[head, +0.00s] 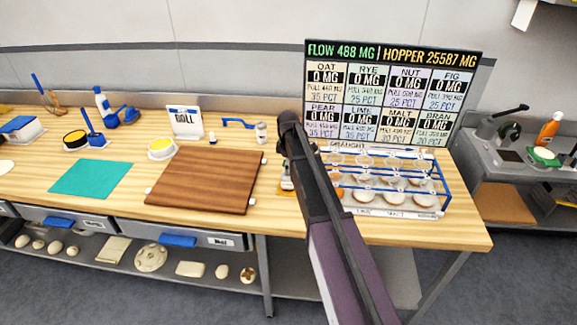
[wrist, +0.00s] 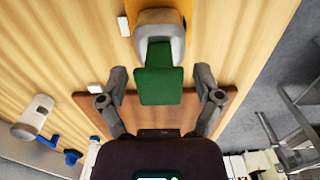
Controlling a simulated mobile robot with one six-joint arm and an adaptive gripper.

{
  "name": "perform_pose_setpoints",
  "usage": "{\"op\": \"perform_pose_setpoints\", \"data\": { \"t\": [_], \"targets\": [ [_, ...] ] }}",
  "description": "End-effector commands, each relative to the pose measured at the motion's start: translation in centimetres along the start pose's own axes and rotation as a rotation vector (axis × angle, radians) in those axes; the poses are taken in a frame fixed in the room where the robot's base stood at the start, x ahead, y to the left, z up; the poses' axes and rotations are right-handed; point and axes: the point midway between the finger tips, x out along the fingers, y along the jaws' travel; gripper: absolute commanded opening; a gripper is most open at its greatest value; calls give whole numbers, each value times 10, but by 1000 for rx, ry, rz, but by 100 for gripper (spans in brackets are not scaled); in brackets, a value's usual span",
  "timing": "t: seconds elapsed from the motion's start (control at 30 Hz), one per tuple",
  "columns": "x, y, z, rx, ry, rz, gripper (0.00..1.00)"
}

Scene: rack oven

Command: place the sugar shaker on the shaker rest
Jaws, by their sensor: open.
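A small pale canister (head: 261,132), which looks like the sugar shaker, stands upright at the back of the bench, left of my arm. In the wrist view the canister (wrist: 35,114) is at the left, well outside my gripper. My gripper (wrist: 161,78) is open, pointing down near the board's edge. A green block-like part (wrist: 160,85) shows between its fingers, with visible gaps on both sides. It adjoins a pale rounded holder (wrist: 146,19). In the head view my arm hides the fingers and part of this holder (head: 287,178). I cannot tell which thing is the shaker rest.
A brown board (head: 205,178) lies left of my arm. A rack of clear cups with blue rails (head: 390,180) stands to the right, below a sign board (head: 390,92). A blue-handled tool (head: 238,123) lies beside the canister.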

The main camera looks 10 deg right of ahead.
Motion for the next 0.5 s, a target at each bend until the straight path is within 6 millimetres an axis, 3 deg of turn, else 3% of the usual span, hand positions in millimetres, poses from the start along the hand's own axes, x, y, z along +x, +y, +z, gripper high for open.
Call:
{"op": "perform_pose_setpoints", "data": {
  "t": [0.5],
  "targets": [
    [-20, 0, 0, -1, 0, 0, 84]
  ]
}}
